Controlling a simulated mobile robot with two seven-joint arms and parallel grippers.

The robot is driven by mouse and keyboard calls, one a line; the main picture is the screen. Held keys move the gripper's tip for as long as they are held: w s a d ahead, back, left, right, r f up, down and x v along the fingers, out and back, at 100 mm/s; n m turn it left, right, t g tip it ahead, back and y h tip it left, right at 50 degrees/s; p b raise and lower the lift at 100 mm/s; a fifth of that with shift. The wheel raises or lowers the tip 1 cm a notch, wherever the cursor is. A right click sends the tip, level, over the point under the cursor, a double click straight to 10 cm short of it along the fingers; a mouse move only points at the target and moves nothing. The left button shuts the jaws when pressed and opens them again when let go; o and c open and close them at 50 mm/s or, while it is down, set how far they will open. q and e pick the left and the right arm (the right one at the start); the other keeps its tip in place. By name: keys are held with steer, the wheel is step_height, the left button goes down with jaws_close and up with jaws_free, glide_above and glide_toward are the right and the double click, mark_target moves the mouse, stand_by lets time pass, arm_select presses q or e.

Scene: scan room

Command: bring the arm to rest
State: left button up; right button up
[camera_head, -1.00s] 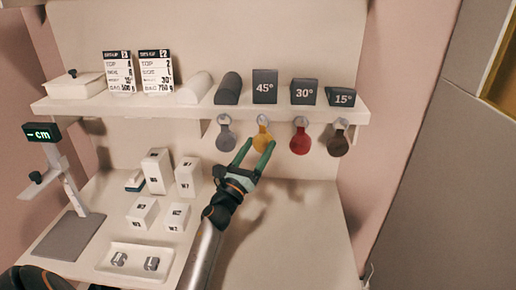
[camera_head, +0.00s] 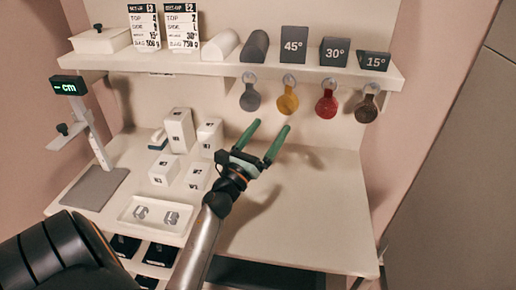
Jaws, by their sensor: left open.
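My left gripper (camera_head: 268,140) is in the middle of the camera_head view, its two green fingers spread apart with nothing between them. It is above the table (camera_head: 300,215), in front of the back panel and below the row of hanging discs. The nearest ones are the yellow disc (camera_head: 288,103) and the grey disc (camera_head: 250,99), both hanging clear of the fingers. My left arm comes up from the bottom of the picture. My right gripper is not in view.
A shelf (camera_head: 225,68) holds angle blocks, rolls and two cards. A red disc (camera_head: 326,106) and a dark disc (camera_head: 366,108) hang at right. White boxes (camera_head: 179,128), a tray (camera_head: 130,215) and a measuring stand (camera_head: 98,150) are at left. The table's right side is clear.

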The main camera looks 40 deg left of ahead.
arm_select(q)
steer(key=b+v, duration=0.1)
steer(key=v, duration=0.4)
